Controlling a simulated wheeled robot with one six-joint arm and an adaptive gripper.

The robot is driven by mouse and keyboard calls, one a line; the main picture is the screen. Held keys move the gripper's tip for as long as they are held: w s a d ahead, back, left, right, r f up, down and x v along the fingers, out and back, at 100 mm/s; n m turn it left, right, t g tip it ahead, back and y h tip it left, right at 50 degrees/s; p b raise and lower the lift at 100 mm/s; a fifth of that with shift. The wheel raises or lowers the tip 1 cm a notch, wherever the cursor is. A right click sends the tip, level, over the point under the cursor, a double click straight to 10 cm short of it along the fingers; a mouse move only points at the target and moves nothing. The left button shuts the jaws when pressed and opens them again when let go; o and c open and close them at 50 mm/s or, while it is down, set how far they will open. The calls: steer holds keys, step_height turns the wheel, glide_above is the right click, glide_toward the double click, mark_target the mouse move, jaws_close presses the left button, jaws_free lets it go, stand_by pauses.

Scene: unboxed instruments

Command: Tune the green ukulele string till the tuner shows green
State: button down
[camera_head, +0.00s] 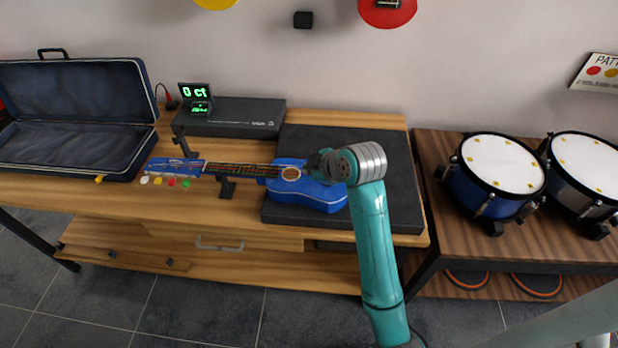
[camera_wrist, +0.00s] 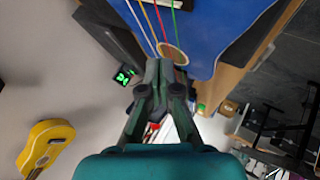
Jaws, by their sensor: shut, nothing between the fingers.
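The blue ukulele (camera_head: 322,197) lies on its back, its body on a dark mat and its neck on a stand. In the wrist view its blue body (camera_wrist: 222,30), the sound hole (camera_wrist: 172,54) and the coloured strings show, with the green string (camera_wrist: 175,18) rightmost. Coloured pegs line the headstock edge; the green peg (camera_head: 186,184) is at the right end. The tuner (camera_head: 195,91) reads "0 ct" in green. My gripper (camera_wrist: 160,66) is shut and empty by the sound hole; contact with a string cannot be told.
A black box (camera_head: 235,118) is beside the tuner on the wooden table. An open case (camera_head: 70,150) is at the left. Drums (camera_head: 503,163) stand on another table at the right. A yellow instrument (camera_wrist: 45,145) hangs on the wall. The table left of the mat is partly clear.

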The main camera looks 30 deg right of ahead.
steer(key=shift+r, duration=2.3)
